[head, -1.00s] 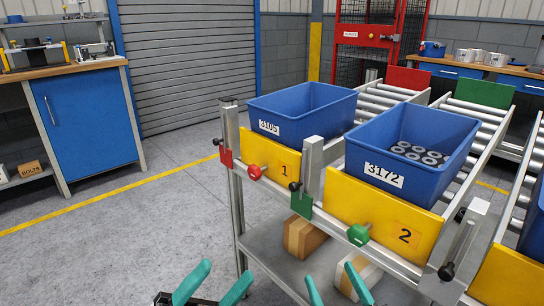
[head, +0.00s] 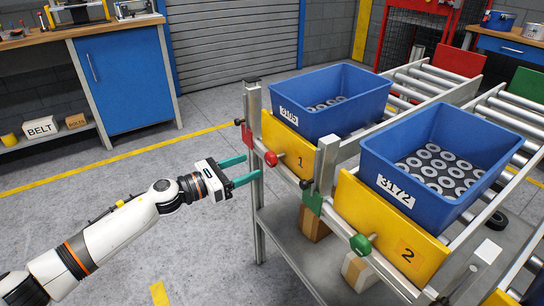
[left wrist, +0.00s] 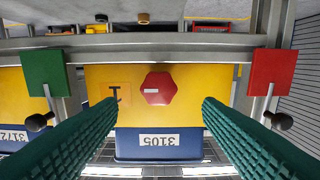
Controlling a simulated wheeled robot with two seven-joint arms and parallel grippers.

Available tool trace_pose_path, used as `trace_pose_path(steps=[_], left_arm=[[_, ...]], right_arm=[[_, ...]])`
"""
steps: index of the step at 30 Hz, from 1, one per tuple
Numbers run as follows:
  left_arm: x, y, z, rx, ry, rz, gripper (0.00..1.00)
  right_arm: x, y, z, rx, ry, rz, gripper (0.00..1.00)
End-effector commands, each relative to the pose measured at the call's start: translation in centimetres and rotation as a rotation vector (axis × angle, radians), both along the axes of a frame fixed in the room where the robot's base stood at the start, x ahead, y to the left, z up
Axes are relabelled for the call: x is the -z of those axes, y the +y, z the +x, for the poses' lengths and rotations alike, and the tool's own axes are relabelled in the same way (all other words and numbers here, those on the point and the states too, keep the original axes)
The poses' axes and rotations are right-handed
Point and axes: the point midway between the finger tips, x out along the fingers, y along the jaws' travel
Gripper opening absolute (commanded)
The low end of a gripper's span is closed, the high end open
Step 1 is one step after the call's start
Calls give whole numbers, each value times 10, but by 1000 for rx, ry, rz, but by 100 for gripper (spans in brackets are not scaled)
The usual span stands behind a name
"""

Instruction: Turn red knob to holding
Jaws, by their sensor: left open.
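The red knob (head: 271,159) sticks out from yellow plate 1 (head: 290,150) on the front of the left lane. In the left wrist view the red knob (left wrist: 159,88) is six-sided with a short white line across its face. My left gripper (head: 256,168) is open and empty, its teal fingers pointing at the knob from just in front. In the left wrist view my left gripper's (left wrist: 158,105) fingers lie to either side of the knob, with a gap on both sides. My right gripper is out of view.
Blue bin 3105 (head: 320,118) stands behind plate 1, blue bin 3172 (head: 375,160) behind plate 2. A green knob (head: 360,244) is on plate 2. A red tab (left wrist: 274,70) and a green tab (left wrist: 45,72) with black-knobbed levers flank plate 1. Open floor lies to the left.

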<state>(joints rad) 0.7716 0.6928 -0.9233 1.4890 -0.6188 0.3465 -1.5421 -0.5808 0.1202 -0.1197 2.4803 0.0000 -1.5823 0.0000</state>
Motion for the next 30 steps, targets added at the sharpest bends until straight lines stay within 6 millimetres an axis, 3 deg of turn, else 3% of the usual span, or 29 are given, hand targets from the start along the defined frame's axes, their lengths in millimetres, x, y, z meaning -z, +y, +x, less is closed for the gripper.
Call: trace_pose_path(steps=[6,12,24,26,30], left_arm=[[0,-38,26,3,0,-3,60],[0,-59,41,2,2,-4,60],[0,-66,46,2,2,-3,60],[0,-66,46,2,3,-3,54],[0,-65,46,2,3,-3,31]], right_arm=[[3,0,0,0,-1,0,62],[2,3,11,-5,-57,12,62],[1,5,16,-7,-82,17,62],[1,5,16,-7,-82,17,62],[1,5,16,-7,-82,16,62]])
